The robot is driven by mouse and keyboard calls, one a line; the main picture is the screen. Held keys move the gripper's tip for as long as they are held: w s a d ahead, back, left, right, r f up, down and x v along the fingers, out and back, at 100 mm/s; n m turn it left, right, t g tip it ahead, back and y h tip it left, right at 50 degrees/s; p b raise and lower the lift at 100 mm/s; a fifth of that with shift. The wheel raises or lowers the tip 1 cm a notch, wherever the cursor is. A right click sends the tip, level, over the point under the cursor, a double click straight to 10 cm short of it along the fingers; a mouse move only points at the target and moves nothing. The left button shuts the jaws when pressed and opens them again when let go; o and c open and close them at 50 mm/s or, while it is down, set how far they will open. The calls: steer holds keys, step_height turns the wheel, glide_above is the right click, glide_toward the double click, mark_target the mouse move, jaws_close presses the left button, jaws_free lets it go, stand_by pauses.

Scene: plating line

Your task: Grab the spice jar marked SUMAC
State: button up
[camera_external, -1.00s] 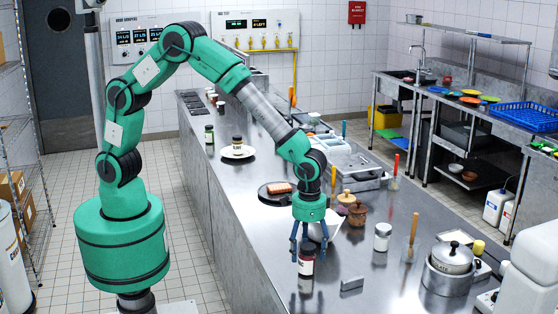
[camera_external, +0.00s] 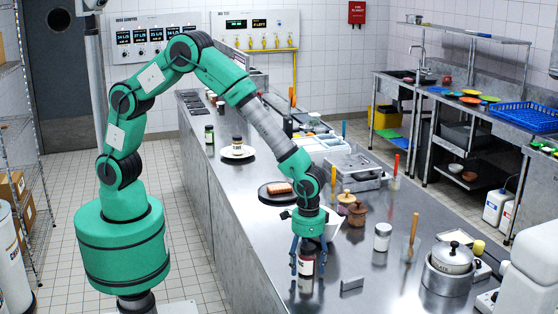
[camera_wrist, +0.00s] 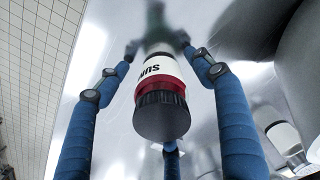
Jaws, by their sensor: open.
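A jar with a dark ribbed lid, a red band and a white label (camera_wrist: 158,92) stands between the fingers of my gripper in the wrist view. Part of its label reads "SUM", upside down; the rest is hidden. In the external view the same jar (camera_external: 306,266) stands on the steel counter near its left edge, dark red with a pale label. My gripper (camera_external: 308,262) points down over it, with blue fingers on its sides. In the wrist view the fingers of my gripper (camera_wrist: 165,65) are open and spread around the jar, with gaps showing.
A white bowl (camera_external: 334,222) stands close behind my gripper. A white jar (camera_external: 382,238) and a pot (camera_external: 450,268) stand farther right. A dark plate with food (camera_external: 268,194) is behind.

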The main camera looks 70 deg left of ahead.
mark_target(306, 246)
stand_by(0.5)
steer(key=c, duration=1.5)
steer(key=shift+o, duration=0.2)
steer(key=shift+r, duration=0.1)
steer(key=shift+r, duration=0.5)
steer(key=r, duration=0.2)
steer(key=shift+s+a+r+p, duration=0.2)
steer(key=shift+r+p, duration=0.1)
steer(key=shift+p, duration=0.1)
steer(key=s+a+r+p, duration=0.1)
steer(key=s+a, duration=0.8)
steer(key=s, duration=0.3)
steer(key=shift+s+a, duration=0.15)
steer(key=shift+r, duration=0.1)
